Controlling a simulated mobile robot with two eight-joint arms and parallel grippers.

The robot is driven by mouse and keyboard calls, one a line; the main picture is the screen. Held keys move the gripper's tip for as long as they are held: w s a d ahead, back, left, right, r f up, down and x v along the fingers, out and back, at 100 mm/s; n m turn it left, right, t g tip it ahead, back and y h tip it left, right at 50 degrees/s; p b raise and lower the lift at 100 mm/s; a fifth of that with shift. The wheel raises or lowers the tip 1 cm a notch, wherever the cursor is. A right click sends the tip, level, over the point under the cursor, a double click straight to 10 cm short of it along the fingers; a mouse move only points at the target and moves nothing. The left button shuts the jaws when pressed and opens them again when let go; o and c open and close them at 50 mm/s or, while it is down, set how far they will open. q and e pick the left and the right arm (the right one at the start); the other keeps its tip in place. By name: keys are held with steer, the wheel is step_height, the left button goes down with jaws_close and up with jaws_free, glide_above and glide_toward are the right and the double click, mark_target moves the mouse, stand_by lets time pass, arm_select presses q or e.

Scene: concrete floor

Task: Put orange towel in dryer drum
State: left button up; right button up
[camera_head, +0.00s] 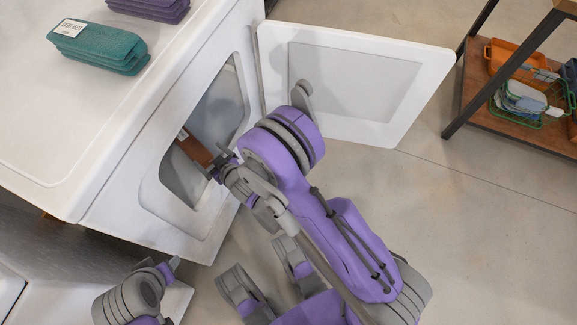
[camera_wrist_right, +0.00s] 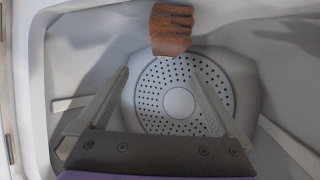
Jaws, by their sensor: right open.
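The orange towel (camera_head: 192,148) is a folded bundle inside the dryer's round-cornered opening, just past my right gripper (camera_head: 214,170). In the right wrist view the towel (camera_wrist_right: 172,28) is at the top, beyond the spread fingers of my right gripper (camera_wrist_right: 159,78), with a gap between them. That gripper is open and empty. The dryer drum (camera_wrist_right: 222,72) shows a perforated round back plate behind the fingers. I cannot tell whether the towel rests on the drum wall. My left gripper (camera_head: 171,269) is low at the left, outside the dryer; its jaws are unclear.
The dryer door (camera_head: 425,75) stands wide open to the right. Folded teal towels (camera_head: 98,50) and purple towels (camera_head: 150,8) lie on the white dryer top (camera_head: 60,130). A wooden shelf (camera_head: 475,100) with baskets stands at the far right. The concrete floor between is clear.

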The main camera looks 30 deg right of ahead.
steer(key=s+d+r+m+g+h, duration=0.2)
steer(key=s+d+r+g, duration=0.2)
steer(key=s+d+r, duration=0.7)
steer(key=s+d+r+g, duration=0.1)
steer(key=s+r+g, duration=0.1)
steer(key=s, duration=0.6)
steer(key=s+d+r+g, duration=0.2)
steer(key=s, duration=0.7)
steer(key=shift+d+m+g+h, duration=0.3)
steer(key=shift+h, duration=0.1)
steer(key=shift+r, duration=0.1)
